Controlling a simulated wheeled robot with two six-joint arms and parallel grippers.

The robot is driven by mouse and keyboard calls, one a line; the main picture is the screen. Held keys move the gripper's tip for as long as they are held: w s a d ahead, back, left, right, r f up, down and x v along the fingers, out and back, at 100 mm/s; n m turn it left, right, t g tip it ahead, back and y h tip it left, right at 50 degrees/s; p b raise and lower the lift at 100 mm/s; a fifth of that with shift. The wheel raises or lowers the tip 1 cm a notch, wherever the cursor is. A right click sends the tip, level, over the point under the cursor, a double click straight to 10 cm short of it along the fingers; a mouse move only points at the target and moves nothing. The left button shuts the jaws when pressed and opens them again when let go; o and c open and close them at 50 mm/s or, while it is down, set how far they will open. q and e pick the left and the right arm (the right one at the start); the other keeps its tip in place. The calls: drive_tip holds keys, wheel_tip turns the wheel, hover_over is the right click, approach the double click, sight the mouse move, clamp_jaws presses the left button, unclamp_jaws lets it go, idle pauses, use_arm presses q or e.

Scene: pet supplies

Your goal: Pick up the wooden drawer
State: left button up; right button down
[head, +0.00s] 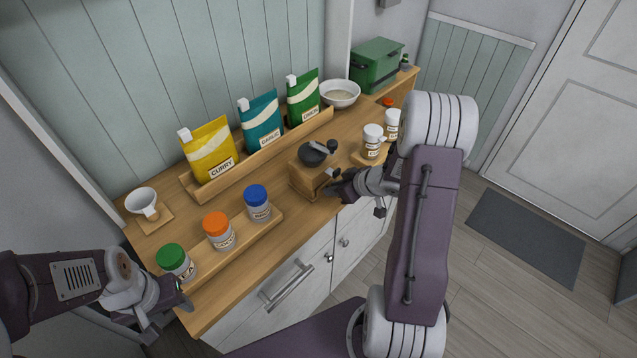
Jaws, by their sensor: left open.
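A wooden box with a dark bowl-like top and a crank (304,178) stands near the front edge of the counter, right of the middle, and looks like a hand grinder. A separate drawer is hard to make out; the box's right front side is partly hidden by my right gripper (333,184). The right gripper's fingertips are at that side, where a drawer may be. I cannot tell whether they touch or hold anything. My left gripper (170,318) is open and empty, off the counter's front left corner, near the green-lidded jar (175,261).
Orange-lidded (218,231) and blue-lidded (257,203) jars stand on a front wooden rack. Curry (208,150) and other pouches stand behind. A white cup (143,203) is left; a bowl (340,94), white jars (371,142) and a green box (376,66) are right.

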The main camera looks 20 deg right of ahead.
drive_tip(key=shift+r, duration=0.1)
drive_tip(key=s+d, duration=0.3)
drive_tip(key=s, duration=0.5)
drive_tip(key=s+d, duration=0.4)
drive_tip(key=s, duration=0.4)
drive_tip(key=shift+s, duration=0.35)
